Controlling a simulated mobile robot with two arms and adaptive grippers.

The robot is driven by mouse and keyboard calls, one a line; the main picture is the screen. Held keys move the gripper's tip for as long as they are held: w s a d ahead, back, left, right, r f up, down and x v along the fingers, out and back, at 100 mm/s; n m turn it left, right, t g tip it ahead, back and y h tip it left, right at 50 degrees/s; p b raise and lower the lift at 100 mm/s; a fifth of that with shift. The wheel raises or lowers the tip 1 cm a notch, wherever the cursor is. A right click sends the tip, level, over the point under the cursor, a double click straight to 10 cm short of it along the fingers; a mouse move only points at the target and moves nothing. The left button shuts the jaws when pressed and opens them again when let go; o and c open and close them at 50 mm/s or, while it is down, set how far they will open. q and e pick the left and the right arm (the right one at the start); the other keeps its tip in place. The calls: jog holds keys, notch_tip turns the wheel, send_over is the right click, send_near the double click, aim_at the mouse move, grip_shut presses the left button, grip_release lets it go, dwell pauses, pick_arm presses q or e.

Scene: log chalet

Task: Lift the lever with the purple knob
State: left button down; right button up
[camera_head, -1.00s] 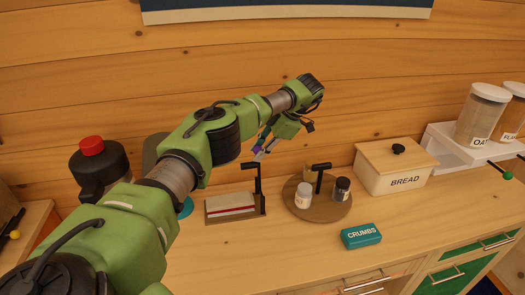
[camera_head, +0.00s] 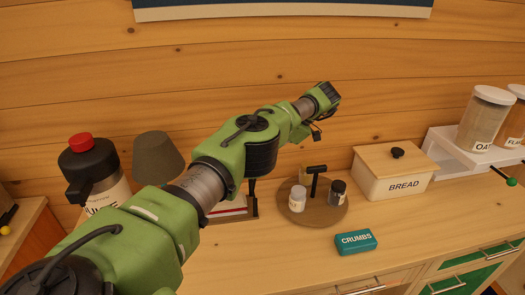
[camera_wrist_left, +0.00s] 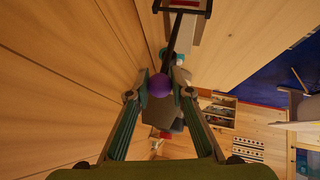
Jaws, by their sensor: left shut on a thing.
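The purple knob (camera_wrist_left: 159,87) sits between the fingertips of my left gripper (camera_wrist_left: 164,80) in the left wrist view, and the gripper is shut on it. The dark lever (camera_wrist_left: 171,40) runs from the knob to a black-framed device (camera_wrist_left: 188,4) at the top of that view. In the head view, my left arm hides the knob and lever. Only part of the device's base (camera_head: 232,217), with a white and red layered block, shows behind the arm. The gripper (camera_head: 314,134) is mostly hidden behind its wrist there. My right gripper is not in view.
A round wooden board (camera_head: 326,213) holds two shakers and a black T-handle. A bread box (camera_head: 386,183), a teal crumbs box (camera_head: 356,241) and a juice jug (camera_head: 95,180) stand on the counter. A green-knobbed lever (camera_head: 511,182) is at far right.

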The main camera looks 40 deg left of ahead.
pick_arm(q)
jog(key=shift+s+f, duration=0.15)
jog(key=c, duration=1.8)
grip_release()
jog(key=shift+a, duration=0.2)
notch_tip(320, 180, up, 10)
jog(key=shift+f, duration=0.1)
